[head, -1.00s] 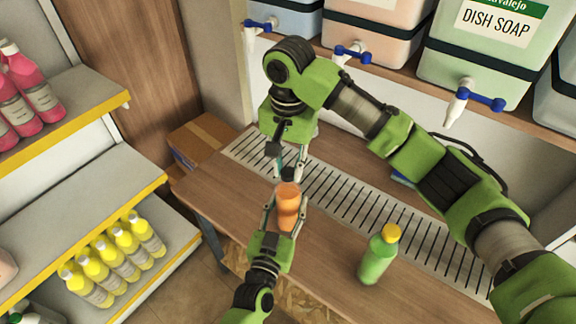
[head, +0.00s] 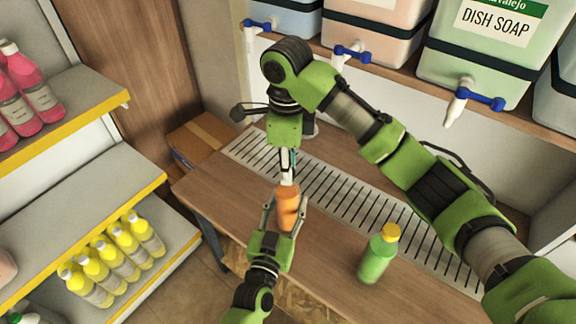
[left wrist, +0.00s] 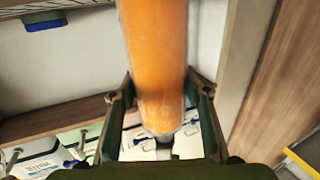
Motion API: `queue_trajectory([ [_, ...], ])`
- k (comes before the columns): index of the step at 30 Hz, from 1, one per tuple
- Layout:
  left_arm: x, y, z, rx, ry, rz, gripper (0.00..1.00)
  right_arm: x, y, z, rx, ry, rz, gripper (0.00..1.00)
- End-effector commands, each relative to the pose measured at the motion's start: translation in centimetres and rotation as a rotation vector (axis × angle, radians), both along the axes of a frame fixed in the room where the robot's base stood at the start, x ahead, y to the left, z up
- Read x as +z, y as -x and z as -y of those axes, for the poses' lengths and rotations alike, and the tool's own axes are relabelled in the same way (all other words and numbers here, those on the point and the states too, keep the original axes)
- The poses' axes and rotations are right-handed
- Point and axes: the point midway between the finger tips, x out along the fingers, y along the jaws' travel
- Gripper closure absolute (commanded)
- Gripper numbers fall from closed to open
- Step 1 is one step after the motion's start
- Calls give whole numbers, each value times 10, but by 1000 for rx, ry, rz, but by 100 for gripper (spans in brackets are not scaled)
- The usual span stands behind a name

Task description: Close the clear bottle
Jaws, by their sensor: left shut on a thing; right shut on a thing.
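The clear bottle (head: 288,213) stands over the wooden counter and looks orange from its contents. My left gripper (head: 284,206) is shut around its body, one finger on each side. In the left wrist view the bottle (left wrist: 155,50) runs between the fingers (left wrist: 162,98) and narrows to a pale, clear end. My right gripper (head: 287,165) points down right above the bottle's top, shut on a small white thing, probably the cap (head: 287,178). Whether this piece is seated on the neck cannot be told.
A green bottle with a yellow cap (head: 379,256) stands on the counter (head: 330,240) to the right. A slotted drain strip (head: 345,200) runs behind. Detergent drums with blue taps (head: 484,101) hang over the back. Shelves with yellow bottles (head: 115,258) and pink bottles (head: 38,92) are at left.

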Motion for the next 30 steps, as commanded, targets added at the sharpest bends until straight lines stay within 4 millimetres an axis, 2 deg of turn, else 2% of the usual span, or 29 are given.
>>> queue_trajectory([
  [4, -1, 0, -1, 1, -1, -2, 100, 0, -1, 0, 0, 0, 1, 83],
  [5, -1, 0, -1, 1, -1, -2, 100, 1, -1, 0, 0, 0, 1, 69],
  [6, -1, 0, -1, 1, -1, -2, 100, 1, -1, 0, 1, 0, 1, 60],
  [17, -1, 0, -1, 0, -1, -2, 100, 3, -1, 0, 3, 0, 2, 60],
  [24, -1, 0, -1, 0, -1, -2, 100, 34, -2, 1, 2, 1, 6, 60],
  [30, -1, 0, -1, 0, -2, -2, 100, 45, 0, 0, 3, 1, 0, 60],
])
